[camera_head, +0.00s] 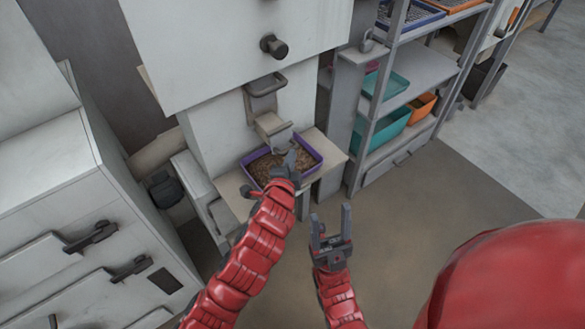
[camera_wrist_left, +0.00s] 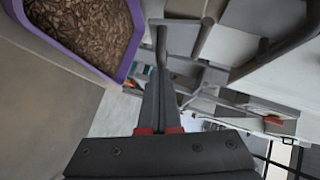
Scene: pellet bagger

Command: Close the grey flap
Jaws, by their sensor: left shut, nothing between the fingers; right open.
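The grey flap (camera_head: 272,127) appears to be the sloping grey piece at the mouth of the chute on the white machine; whether it is fully open I cannot tell. Grey bars of the chute front show at the top of the left wrist view (camera_wrist_left: 182,38). My left gripper (camera_head: 291,158) is shut and empty, just below and right of the flap, over the edge of the purple tray. Its closed fingers also show in the left wrist view (camera_wrist_left: 160,85); contact with the flap cannot be made out. My right gripper (camera_head: 330,220) is open and empty, lower right, away from the machine.
The purple tray (camera_head: 311,147) holds brown pellets and stands on a small ledge under the chute; it also shows in the left wrist view (camera_wrist_left: 134,62). A grey shelf rack (camera_head: 362,140) with teal and orange bins stands right. White cabinets (camera_head: 60,200) stand left. Floor at right is clear.

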